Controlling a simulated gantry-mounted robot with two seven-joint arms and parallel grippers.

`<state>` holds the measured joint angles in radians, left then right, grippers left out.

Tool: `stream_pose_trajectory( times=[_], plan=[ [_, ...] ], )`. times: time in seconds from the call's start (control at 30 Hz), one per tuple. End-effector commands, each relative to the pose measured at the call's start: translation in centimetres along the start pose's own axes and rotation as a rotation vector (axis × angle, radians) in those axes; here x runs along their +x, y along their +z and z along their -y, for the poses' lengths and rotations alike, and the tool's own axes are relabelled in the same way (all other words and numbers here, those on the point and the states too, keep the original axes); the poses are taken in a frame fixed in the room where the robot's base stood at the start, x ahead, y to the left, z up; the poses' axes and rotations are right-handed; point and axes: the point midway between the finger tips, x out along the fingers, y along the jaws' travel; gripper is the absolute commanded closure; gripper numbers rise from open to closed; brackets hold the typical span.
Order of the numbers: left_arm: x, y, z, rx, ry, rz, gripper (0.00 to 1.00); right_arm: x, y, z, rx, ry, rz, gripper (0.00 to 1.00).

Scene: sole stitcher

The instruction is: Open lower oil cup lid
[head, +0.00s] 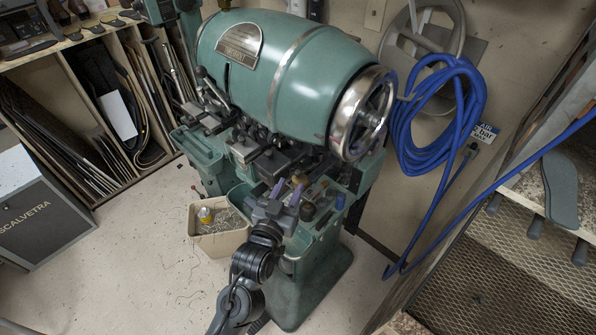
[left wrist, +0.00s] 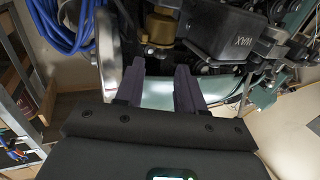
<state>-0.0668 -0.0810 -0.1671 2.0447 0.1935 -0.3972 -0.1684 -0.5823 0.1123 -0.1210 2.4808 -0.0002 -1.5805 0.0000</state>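The green sole stitcher (head: 290,75) stands in the middle of the head view, with a barrel-shaped body and a chromed handwheel. My left gripper (head: 286,192) is in front of its lower works, its two purple fingers apart and nothing visible between them. In the left wrist view the fingers (left wrist: 157,78) are also apart, below a brass cup-like fitting (left wrist: 160,27). I cannot tell whether this fitting is the lower oil cup, and I cannot make out its lid. The gripper hides part of the machine's front in the head view. My right gripper is not in view.
A black box marked WAX (left wrist: 238,46) is right of the fingers in the left wrist view. A blue hose (head: 437,115) coils on the wall. The floor at left is mostly clear.

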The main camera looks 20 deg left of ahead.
Motion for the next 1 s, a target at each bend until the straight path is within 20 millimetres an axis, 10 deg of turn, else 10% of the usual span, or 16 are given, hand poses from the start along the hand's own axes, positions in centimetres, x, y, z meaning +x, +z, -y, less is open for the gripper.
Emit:
stream_pose_trajectory(
  times=[0.4,0.83,1.0],
  plan=[
    [5.6,0.0,0.0,0.0,-0.001,0.0,0.62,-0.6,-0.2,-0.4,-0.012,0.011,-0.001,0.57],
    [6.4,0.0,0.0,-0.001,0.0,0.001,0.62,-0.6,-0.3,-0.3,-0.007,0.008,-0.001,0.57],
    [6.3,0.0,0.0,-0.001,0.0,0.001,0.85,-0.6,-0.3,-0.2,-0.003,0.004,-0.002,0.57]
  ],
)
